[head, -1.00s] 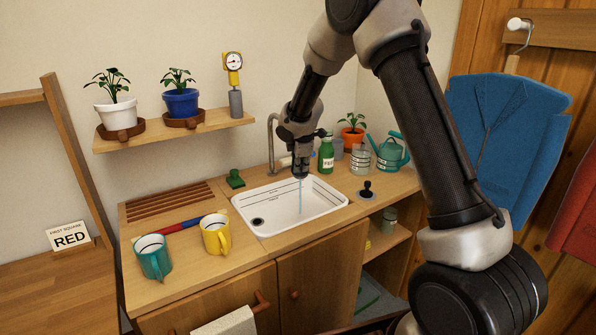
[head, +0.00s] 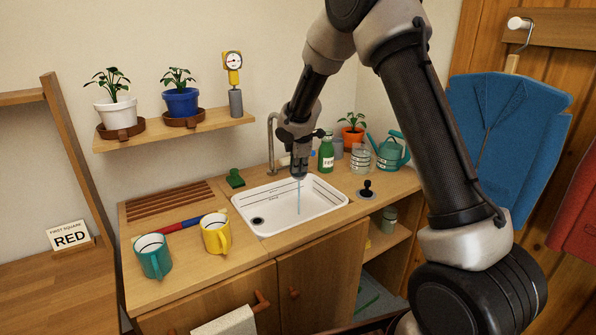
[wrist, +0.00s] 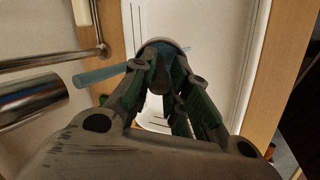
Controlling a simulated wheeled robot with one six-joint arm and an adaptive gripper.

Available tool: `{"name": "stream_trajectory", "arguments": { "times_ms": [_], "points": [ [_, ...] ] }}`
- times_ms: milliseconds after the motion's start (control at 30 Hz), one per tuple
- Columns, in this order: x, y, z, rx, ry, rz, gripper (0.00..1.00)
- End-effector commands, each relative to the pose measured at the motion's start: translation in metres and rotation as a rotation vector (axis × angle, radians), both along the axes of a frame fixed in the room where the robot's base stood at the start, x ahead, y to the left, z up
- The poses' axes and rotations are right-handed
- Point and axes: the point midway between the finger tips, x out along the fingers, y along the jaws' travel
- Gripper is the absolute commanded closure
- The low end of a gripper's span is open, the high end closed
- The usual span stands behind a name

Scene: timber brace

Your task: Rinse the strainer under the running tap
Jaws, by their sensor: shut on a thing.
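My gripper (head: 299,174) points down over the white sink (head: 325,189), with the chrome tap (head: 271,143) behind it to the left. In the wrist view my gripper (wrist: 162,80) is shut on the strainer (wrist: 163,44), a small round dark shape with a pale rim. The fingers hide most of the strainer, and in the head view I cannot make it out. A thin blue water stream (head: 299,197) falls into the sink below my gripper. In the wrist view the stream (wrist: 98,75) runs from the spout (wrist: 30,100) to the fingers; whether it hits the strainer is unclear.
A green bottle (head: 326,153), a glass jar (head: 361,158) and a teal watering can (head: 392,151) stand right of the tap. A black stopper (head: 367,189) is right of the sink. Yellow (head: 216,234) and teal mugs (head: 154,256) stand left; a green sponge (head: 235,179) lies behind.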

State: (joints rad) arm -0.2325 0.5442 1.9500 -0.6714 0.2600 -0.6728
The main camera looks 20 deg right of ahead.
Motion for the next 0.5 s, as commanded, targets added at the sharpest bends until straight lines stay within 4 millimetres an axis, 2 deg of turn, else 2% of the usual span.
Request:
{"name": "stream_trajectory", "arguments": {
  "times_ms": [500],
  "points": [
    [-0.045,-0.013,0.000,0.000,0.000,0.001,1.00]
  ]
}}
